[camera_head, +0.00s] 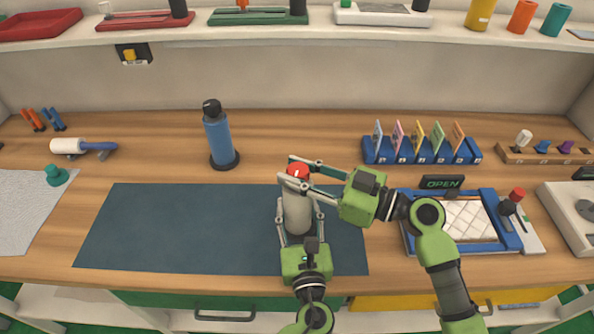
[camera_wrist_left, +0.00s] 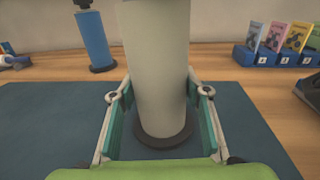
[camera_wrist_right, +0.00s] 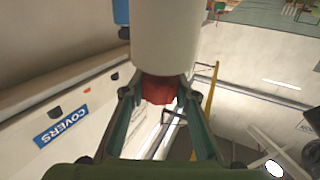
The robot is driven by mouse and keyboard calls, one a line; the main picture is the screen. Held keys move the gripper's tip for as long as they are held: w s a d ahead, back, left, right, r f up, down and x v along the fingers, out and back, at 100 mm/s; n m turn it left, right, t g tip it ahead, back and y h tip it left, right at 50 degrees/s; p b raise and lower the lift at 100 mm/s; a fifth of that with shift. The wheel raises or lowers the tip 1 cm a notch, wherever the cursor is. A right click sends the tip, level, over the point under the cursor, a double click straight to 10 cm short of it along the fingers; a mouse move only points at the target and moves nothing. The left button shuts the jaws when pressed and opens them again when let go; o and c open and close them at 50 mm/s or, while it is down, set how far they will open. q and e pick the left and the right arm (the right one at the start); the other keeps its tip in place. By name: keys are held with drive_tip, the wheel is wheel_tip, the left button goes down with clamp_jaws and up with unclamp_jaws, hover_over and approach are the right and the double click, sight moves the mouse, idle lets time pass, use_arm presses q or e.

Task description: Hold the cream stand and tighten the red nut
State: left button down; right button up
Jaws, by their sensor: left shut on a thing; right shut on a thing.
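The cream stand (camera_head: 297,213) is upright on the dark blue mat (camera_head: 160,230), on a dark round base in the left wrist view (camera_wrist_left: 163,142). The red nut (camera_head: 298,171) sits at its top. My left gripper (camera_head: 301,211) is shut around the stand's body, one finger on each side; the left wrist view shows the stand (camera_wrist_left: 160,75) between them. My right gripper (camera_head: 291,171) reaches in from the right and is shut on the nut. The right wrist view shows the red nut (camera_wrist_right: 159,90) between its fingers, against the cream stand (camera_wrist_right: 165,40). Fingers partly hide the nut.
A blue card rack (camera_head: 420,155) and a blue-framed tray (camera_head: 510,240) with an OPEN sign (camera_head: 443,182) are at right. The mat's left half is clear. A shelf (camera_head: 300,38) runs above the back.

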drive_tip(key=shift+f+m+t+h, duration=0.1)
drive_tip(key=shift+m+t+h, duration=1.85)
drive_tip(key=shift+t, duration=0.75)
drive_tip(key=shift+d, duration=0.1)
drive_tip(key=o, duration=1.1)
drive_tip(key=v, duration=1.2)
